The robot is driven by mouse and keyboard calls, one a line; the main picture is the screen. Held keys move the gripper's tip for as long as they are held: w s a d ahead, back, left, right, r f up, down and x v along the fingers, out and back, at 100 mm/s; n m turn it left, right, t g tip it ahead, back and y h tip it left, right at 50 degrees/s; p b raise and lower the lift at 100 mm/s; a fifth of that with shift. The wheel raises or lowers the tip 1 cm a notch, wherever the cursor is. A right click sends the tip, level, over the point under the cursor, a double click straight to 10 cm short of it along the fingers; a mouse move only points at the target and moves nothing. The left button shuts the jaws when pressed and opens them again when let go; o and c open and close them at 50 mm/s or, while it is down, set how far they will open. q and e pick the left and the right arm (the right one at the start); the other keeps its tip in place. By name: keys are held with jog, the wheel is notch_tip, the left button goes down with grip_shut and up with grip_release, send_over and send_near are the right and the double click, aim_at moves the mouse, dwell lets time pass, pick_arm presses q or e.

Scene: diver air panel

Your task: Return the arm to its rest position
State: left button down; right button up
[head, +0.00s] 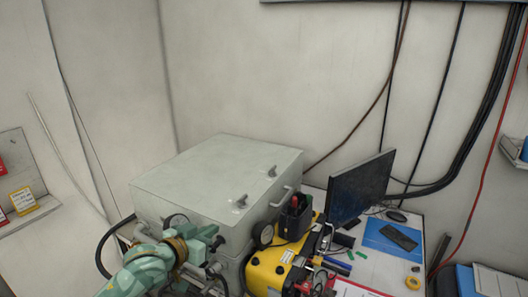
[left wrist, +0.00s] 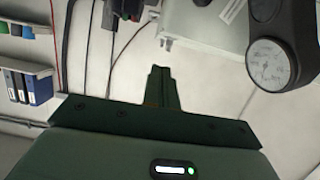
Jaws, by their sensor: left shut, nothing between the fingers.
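My left arm comes in from the bottom left in the head view, in pale green. My left gripper (head: 218,240) is at its end, in front of the grey metal box (head: 215,170) and near its front face. In the left wrist view the left gripper's dark green fingers (left wrist: 161,88) are together, with nothing between them. A round gauge (left wrist: 270,63) with a white dial shows at the upper right of that view. My right gripper is not in view.
A yellow case (head: 267,272) stands right of the grey box. A monitor (head: 358,187), a keyboard (head: 399,237) and a yellow tape roll (head: 412,283) are on the desk. Black cables hang down the wall. Several binders (left wrist: 38,87) stand on a shelf in the left wrist view.

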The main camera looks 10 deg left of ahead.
pick_arm(q)
jog(key=s+d+f+m+g+y, duration=0.1)
jog(key=s+f+m+g+y, duration=0.1)
jog(key=s+f, duration=0.6)
jog(key=s+a+g+y, duration=0.1)
jog(key=s+a+y, duration=0.25)
jog(key=s, duration=0.35)
jog(key=s+a+f+m+g+y, duration=0.1)
jog(key=s+a+g+y, duration=0.1)
jog(key=s+a, duration=0.35)
jog(key=s+a+g+y, duration=0.1)
jog(key=s+a+y, duration=0.15)
jog(key=s, duration=0.65)
jog(key=s+d+f+g+h+b, duration=0.1)
jog(key=s+d+f+g+b, duration=0.3)
jog(key=f, duration=1.4)
jog(key=s+d+f+t+h+b, duration=0.15)
jog(key=f+b, duration=0.35)
jog(key=f, duration=1.2)
jog(key=s+f+n+g+h+b, duration=0.1)
jog(key=s+f+b, duration=0.3)
jog(key=s+f, duration=0.5)
jog(key=s+f+n+g+b, duration=0.2)
jog(key=s+f, duration=0.8)
jog(key=f, duration=0.5)
jog(key=shift+s+a+f+n+g+h+b, duration=0.2)
jog(key=shift+a+f+n+g+h+b, duration=0.25)
jog(key=shift+b, duration=0.7)
